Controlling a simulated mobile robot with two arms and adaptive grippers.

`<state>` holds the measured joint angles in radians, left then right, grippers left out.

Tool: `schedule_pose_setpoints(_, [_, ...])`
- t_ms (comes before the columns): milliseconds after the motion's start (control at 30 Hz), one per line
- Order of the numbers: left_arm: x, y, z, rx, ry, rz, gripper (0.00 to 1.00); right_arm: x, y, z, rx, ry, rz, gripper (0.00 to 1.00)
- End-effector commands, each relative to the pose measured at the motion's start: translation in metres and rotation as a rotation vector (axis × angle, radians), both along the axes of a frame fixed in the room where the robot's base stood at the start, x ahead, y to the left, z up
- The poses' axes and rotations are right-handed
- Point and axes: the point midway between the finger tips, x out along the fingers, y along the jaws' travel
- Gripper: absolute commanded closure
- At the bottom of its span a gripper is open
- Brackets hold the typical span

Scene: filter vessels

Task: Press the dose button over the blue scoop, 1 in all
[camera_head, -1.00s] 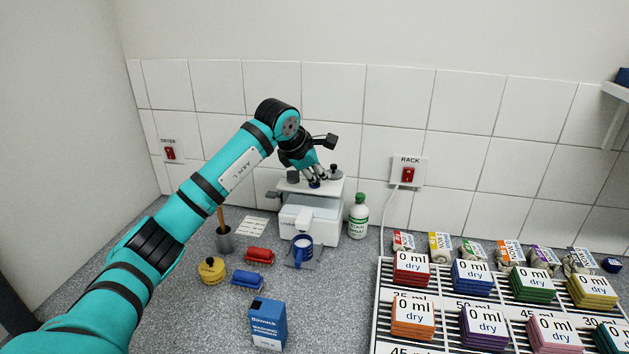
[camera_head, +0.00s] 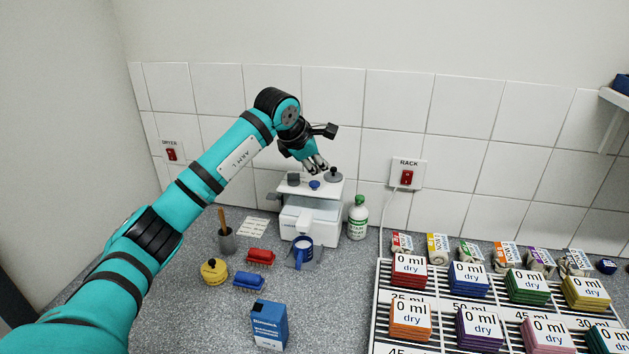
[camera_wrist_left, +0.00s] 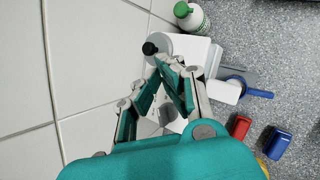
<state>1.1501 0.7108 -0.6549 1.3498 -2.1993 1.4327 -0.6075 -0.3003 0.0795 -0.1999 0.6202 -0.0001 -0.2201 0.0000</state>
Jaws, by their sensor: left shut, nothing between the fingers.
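The white dispenser (camera_head: 312,212) stands against the tiled wall, with a blue dose button (camera_head: 314,185) on its top. The blue scoop (camera_head: 301,247) sits below the front of the dispenser, and it also shows in the left wrist view (camera_wrist_left: 258,93). My left gripper (camera_head: 321,168) is shut and empty, a little above the blue button and apart from it. In the left wrist view its fingers (camera_wrist_left: 165,65) hide part of the dispenser top, and I cannot make out the blue button there. My right gripper is not in view.
A dark round knob (camera_head: 334,175) on the dispenser top is close to my left fingers. A green-capped bottle (camera_head: 358,218) stands right of the dispenser. A rack (camera_head: 378,300) with coloured stacks fills the right.

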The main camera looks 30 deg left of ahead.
Motion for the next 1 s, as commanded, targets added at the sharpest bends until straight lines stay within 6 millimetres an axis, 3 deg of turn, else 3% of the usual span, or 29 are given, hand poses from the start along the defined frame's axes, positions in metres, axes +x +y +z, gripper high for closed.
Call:
schedule_pose_setpoints(33, [0.0, 0.0, 0.01, 0.0, -0.001, 0.0, 1.0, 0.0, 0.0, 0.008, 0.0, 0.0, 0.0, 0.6])
schedule_pose_setpoints(333, [0.0, 0.0, 0.038, 0.0, 0.0, 0.0, 1.0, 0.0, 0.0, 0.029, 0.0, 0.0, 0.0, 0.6])
schedule_pose_setpoints(1000, [0.0, 0.0, 0.038, 0.0, 0.0, 0.0, 1.0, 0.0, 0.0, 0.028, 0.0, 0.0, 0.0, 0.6])
